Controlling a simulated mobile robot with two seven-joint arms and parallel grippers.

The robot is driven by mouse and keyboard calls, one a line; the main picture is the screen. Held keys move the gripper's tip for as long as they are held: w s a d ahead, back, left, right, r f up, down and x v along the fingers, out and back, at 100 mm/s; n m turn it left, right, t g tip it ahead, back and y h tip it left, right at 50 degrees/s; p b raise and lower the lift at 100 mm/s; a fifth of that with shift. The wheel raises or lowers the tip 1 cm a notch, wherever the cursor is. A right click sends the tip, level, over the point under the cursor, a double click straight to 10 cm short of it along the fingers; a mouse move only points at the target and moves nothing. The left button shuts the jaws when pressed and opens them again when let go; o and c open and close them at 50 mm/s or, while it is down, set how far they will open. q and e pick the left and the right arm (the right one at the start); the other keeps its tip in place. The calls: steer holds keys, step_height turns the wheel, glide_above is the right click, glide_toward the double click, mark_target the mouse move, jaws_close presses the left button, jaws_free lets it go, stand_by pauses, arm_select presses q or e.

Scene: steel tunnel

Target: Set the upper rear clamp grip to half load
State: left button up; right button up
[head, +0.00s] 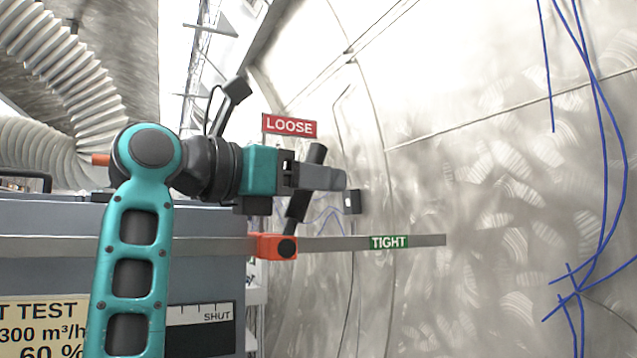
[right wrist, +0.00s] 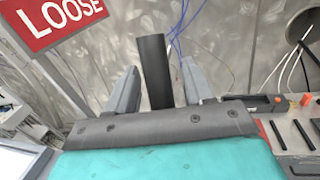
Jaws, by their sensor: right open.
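An orange-red clamp (head: 275,246) sits on a steel rail in the head view. Its black grip (head: 297,208) rises from the clamp, leaning a little right, with its top below the red LOOSE sign (head: 289,125). The green TIGHT sign (head: 389,242) is on the rail to the right. My right gripper (head: 348,190) is open and crosses the grip's upper half, hiding part of it. In the right wrist view the black grip (right wrist: 154,72) stands between the two spread grey fingers, with a gap visible on each side. My left gripper is not in view.
The rail (head: 340,243) runs in front of a curved steel wall (head: 480,170). Blue cables (head: 600,130) hang at the right. A grey-blue cabinet (head: 205,220) stands at the left, below a ribbed white hose (head: 60,60). The space right of the gripper looks clear.

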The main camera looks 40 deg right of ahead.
steer(key=shift+d, duration=0.6)
jaws_close()
